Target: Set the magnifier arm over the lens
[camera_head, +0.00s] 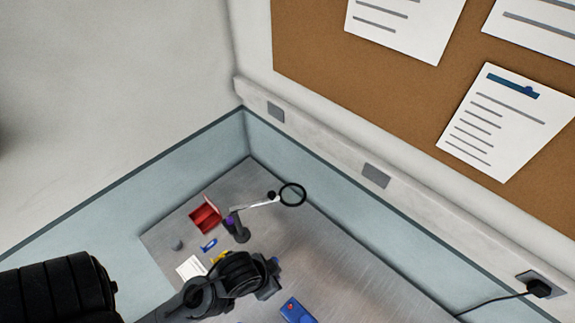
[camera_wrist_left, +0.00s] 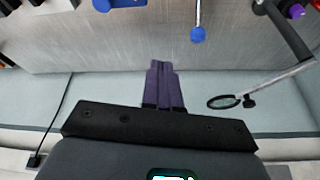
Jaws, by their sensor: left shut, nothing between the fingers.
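The magnifier (camera_head: 292,194) has a black ring on a pale arm (camera_head: 255,205) that reaches right from a dark post (camera_head: 239,232) on the bench. In the left wrist view the ring (camera_wrist_left: 224,102) is at right, with the silver arm (camera_wrist_left: 282,79) running up to the dark post (camera_wrist_left: 286,32) and a purple knob (camera_wrist_left: 294,11). My left gripper (camera_wrist_left: 159,66) is shut and empty, its fingers to the left of the ring and apart from it. In the head view my left wrist covers part of the bench. I cannot make out a separate lens. My right gripper is not in view.
A red bin (camera_head: 205,215), a small grey object (camera_head: 177,244), a blue item (camera_head: 209,245) and a white sheet (camera_head: 192,268) lie at left. A blue box (camera_head: 297,311) is at front. A blue ball-tipped rod (camera_wrist_left: 197,34) is near my fingers. The bench right of the magnifier is clear.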

